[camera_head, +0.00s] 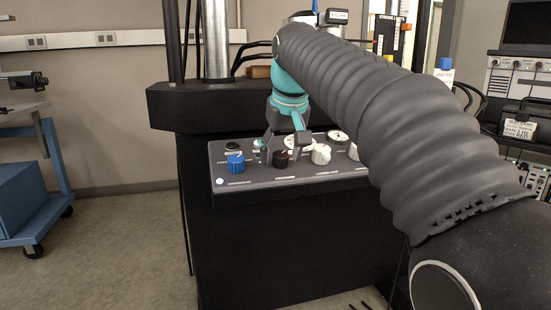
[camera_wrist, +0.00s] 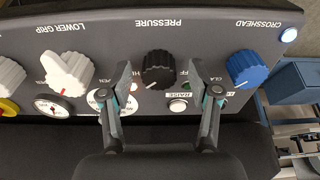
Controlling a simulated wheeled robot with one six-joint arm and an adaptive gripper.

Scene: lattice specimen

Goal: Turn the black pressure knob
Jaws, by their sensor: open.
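In the head view the knob (camera_head: 281,161) is in the panel's middle-left part. My gripper (camera_wrist: 156,78) is open and empty, with one finger on each side of the knob in the wrist view. Gaps show between the knob and both fingers. How far the fingertips are from the panel face is hard to tell. In the head view my gripper (camera_head: 283,148) is right at the knob.
A blue crosshead knob (camera_wrist: 246,69) and a white lower-grip knob (camera_wrist: 68,72) flank the black one. Round gauges (camera_wrist: 53,106) and a raise button (camera_wrist: 178,106) lie close to the fingers. A blue cart (camera_head: 38,195) stands far left, with open floor between.

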